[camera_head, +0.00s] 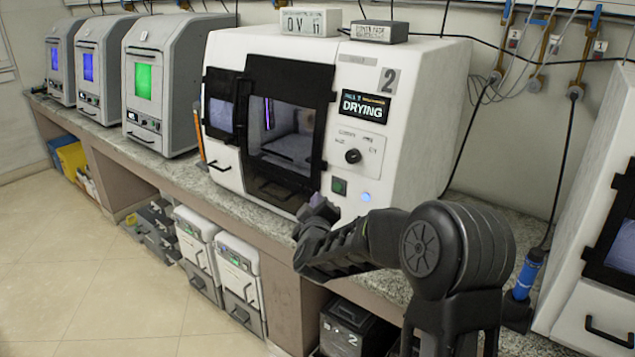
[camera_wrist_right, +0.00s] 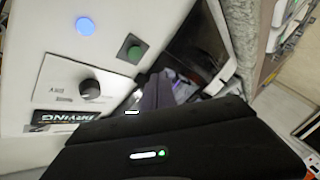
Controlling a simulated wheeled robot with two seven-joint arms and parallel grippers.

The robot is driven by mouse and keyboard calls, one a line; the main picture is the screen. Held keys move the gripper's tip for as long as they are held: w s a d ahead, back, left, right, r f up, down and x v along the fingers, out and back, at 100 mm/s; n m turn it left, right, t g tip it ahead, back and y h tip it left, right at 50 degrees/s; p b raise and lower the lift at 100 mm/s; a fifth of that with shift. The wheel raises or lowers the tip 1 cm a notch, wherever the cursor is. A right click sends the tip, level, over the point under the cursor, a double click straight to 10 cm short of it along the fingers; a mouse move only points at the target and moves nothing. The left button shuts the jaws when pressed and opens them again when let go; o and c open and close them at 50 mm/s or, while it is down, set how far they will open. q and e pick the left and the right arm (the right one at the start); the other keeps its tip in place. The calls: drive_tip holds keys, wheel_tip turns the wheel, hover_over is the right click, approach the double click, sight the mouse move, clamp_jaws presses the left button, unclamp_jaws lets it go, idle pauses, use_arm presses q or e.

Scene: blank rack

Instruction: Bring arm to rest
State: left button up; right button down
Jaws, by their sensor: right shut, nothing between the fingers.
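My right arm reaches in from the lower right of the head view. Its dark gripper (camera_head: 320,209) is in front of the lower front of the large white drying machine (camera_head: 420,110). The gripper is shut and empty. In the right wrist view, the shut fingers (camera_wrist_right: 158,92) show beyond the black gripper body, close to the machine's front panel. I cannot tell whether they touch it. The panel has a green button (camera_wrist_right: 134,50), a blue light (camera_wrist_right: 86,26) and a black knob (camera_wrist_right: 90,88). My left gripper is not in view.
Smaller grey machines (camera_head: 145,85) stand along the stone counter (camera_head: 185,175) to the left. Another white machine (camera_head: 575,318) is at the right edge. A blue-handled tool (camera_head: 524,280) stands right of my arm. Bins (camera_head: 238,270) sit under the counter. The floor (camera_head: 70,260) at left is clear.

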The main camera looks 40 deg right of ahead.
idle(0.3)
drive_tip(key=s+a+f+m+g+y, duration=0.25)
drive_tip(key=a+f+y, duration=0.25)
drive_tip(key=a+f, duration=0.65)
drive_tip(key=s+a+f+m+g+y, duration=0.2)
drive_tip(key=s+a+f+y, duration=0.2)
drive_tip(key=a+f, duration=0.75)
drive_tip(key=s+a+f+g+y, duration=0.1)
drive_tip(key=s+a+f+g, duration=0.1)
drive_tip(key=s+a+f, duration=0.3)
drive_tip(key=s+a+f+g+y, duration=0.2)
drive_tip(key=s+a+f, duration=0.4)
drive_tip(key=s, duration=0.8)
drive_tip(key=s+a+f+g+y, duration=0.2)
drive_tip(key=s+a+f+g, duration=0.2)
drive_tip(key=s+a+f, duration=0.2)
drive_tip(key=s+f, duration=0.2)
drive_tip(key=s, duration=0.2)
drive_tip(key=shift+d+f, duration=0.1)
drive_tip(key=shift+d, duration=0.05)
